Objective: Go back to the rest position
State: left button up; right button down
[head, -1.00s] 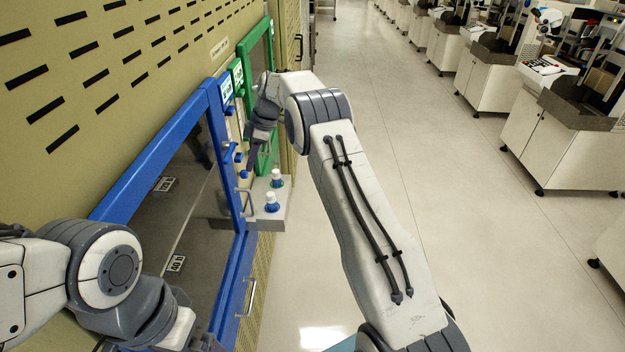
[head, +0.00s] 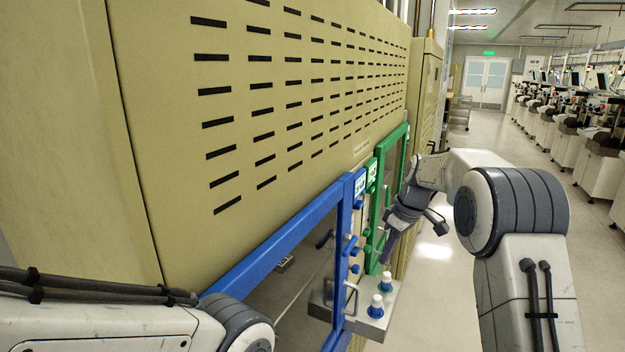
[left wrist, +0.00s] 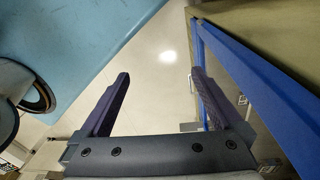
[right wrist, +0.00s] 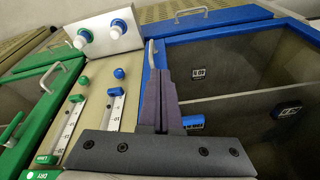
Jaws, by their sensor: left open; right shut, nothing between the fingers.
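My right gripper (right wrist: 158,95) is shut with nothing between its fingers. In the head view it points down near the blue and green door frames, beside a small shelf (head: 372,322). My left gripper (left wrist: 155,95) is open and empty. In the left wrist view it hangs over the floor, with a blue frame to its right. In the head view the left gripper is out of the picture; only part of my left arm shows at the lower left.
A beige cabinet (head: 150,130) with a blue-framed door (head: 285,240) and a green-framed door (head: 392,185) stands close. The aisle floor (head: 440,250) at right is clear.

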jog(key=s+f+m+t+h, duration=0.1)
jog(key=s+f+m, duration=0.3)
jog(key=s, duration=0.9)
jog(key=s+f+m+h, duration=0.1)
jog(key=s+f+m, duration=0.35)
jog(key=s, duration=0.75)
jog(key=s+a+r+n+g, duration=0.1)
jog(key=s+a+r+n, duration=0.2)
jog(key=s+a, duration=0.4)
jog(key=s+a+r+n+g, duration=0.1)
jog(key=s+a+r+n, duration=0.2)
jog(key=s+a, duration=0.4)
jog(key=shift+s+a+r+n+g+y, duration=0.2)
jog(key=shift+s+a+n+g+y, duration=0.1)
jog(key=shift+s+n, duration=0.15)
